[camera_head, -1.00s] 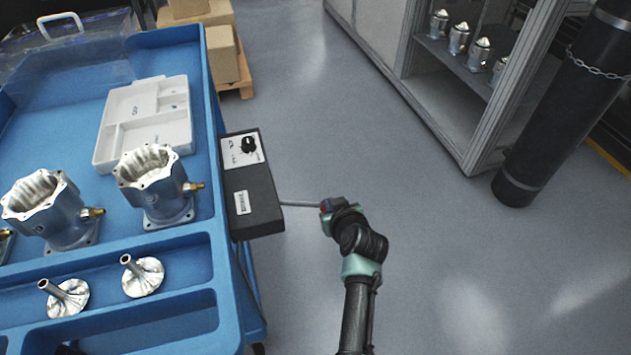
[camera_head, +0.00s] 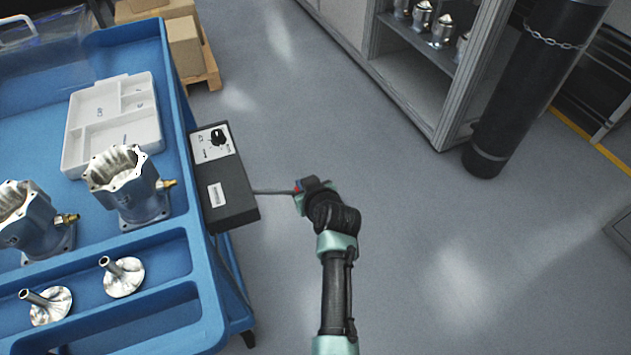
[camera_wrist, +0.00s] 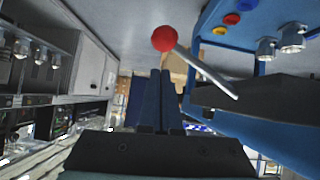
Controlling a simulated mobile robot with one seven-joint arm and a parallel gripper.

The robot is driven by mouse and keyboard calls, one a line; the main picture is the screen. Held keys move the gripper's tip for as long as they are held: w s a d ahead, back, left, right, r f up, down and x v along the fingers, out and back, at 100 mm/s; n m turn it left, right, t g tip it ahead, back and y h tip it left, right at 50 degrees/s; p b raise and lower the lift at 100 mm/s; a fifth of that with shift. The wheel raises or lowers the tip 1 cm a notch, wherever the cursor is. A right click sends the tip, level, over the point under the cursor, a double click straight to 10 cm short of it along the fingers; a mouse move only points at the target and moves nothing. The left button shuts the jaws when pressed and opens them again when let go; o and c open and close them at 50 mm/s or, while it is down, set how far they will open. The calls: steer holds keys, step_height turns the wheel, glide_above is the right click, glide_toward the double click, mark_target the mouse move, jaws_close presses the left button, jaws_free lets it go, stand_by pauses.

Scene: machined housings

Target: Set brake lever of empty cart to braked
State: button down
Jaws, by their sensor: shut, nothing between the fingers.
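A blue cart (camera_head: 182,140) stands at the left, with a dark box (camera_head: 225,195) on its side. A thin grey lever rod (camera_head: 272,191) sticks out of the box to the right, roughly level, and ends in a red knob (camera_head: 297,187). The cart carries metal housings, so it is not empty. My gripper (camera_head: 303,186) is at the lever's knob end and partly covers it in the head view. In the wrist view, my gripper (camera_wrist: 161,73) is shut and empty. The red ball knob (camera_wrist: 165,38) shows just beyond the fingertips, and the rod (camera_wrist: 210,76) runs down to the right; contact cannot be told.
On the cart are housings (camera_head: 127,190), a white divided tray (camera_head: 112,130) and flanged metal parts (camera_head: 124,280). The box has a black dial (camera_head: 217,137). A shelf cabinet (camera_head: 425,95) and a dark cylinder (camera_head: 530,85) stand at the back right.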

steer(key=p+v, duration=0.1)
steer(key=v, duration=0.9)
steer(key=shift+d+r+p, duration=0.25)
steer(key=shift+r+p, duration=0.15)
steer(key=shift+r, duration=0.2)
step_height(320, 180, up, 31)
steer(key=w+a+m+t+h, duration=0.1)
steer(key=w+t+h, duration=0.15)
steer(key=t, duration=0.55)
steer(key=s+a+r+m+t, duration=0.1)
steer(key=s+r+t, duration=0.2)
steer(key=s+r, duration=0.45)
steer(key=s+a+r+m+t, duration=0.15)
steer(key=s+r, duration=0.25)
steer(key=r, duration=0.7)
steer(key=s+r+t, duration=0.4)
steer(key=s+r, duration=0.1)
steer(key=r, duration=0.4)
step_height(320, 180, up, 13)
steer(key=s+p, duration=0.1)
steer(key=p, duration=1.1)
steer(key=shift+s+a+p, duration=0.2)
steer(key=shift+s+p, duration=0.1)
steer(key=shift+s, duration=0.05)
